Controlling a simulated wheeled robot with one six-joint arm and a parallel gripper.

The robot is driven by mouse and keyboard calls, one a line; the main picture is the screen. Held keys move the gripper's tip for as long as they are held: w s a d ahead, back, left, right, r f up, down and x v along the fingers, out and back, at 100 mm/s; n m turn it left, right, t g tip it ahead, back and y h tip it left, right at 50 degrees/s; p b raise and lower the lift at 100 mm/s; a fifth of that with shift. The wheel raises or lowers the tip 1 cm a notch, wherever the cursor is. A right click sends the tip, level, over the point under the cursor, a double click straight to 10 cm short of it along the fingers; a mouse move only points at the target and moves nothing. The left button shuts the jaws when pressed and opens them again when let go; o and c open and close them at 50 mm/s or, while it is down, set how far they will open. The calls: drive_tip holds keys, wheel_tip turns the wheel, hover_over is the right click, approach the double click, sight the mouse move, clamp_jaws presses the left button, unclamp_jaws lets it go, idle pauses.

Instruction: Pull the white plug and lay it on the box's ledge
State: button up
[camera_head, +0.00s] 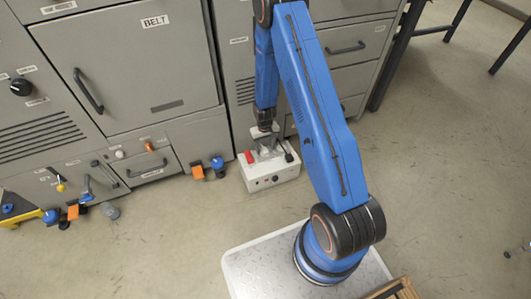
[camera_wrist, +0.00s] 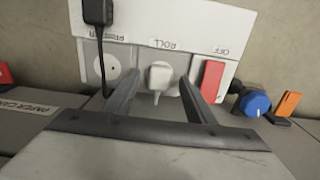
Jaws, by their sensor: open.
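The white plug (camera_wrist: 160,76) sits in the labelled top panel of the pale box (camera_wrist: 190,35), under the ROLL label in the wrist view. My gripper (camera_wrist: 159,80) is open, with one finger on each side of the plug. No clear contact shows. In the head view my gripper (camera_head: 265,130) is above the box (camera_head: 272,179) and largely covers the plug. A black plug with a cable (camera_wrist: 97,12) is left of the white plug in the wrist view, and a red block (camera_wrist: 212,80) is close on its right. I cannot make out the ledge clearly.
Grey machine cabinets (camera_head: 125,65) stand right behind the box. A blue knob (camera_wrist: 254,103) and an orange flag (camera_wrist: 289,103) lie beyond the red block in the wrist view.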

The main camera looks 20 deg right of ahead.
sight(265, 149)
drive_tip(key=shift+f, duration=0.7)
drive_tip(key=shift+c, duration=0.3)
clamp_jaws()
drive_tip(key=shift+r, duration=3)
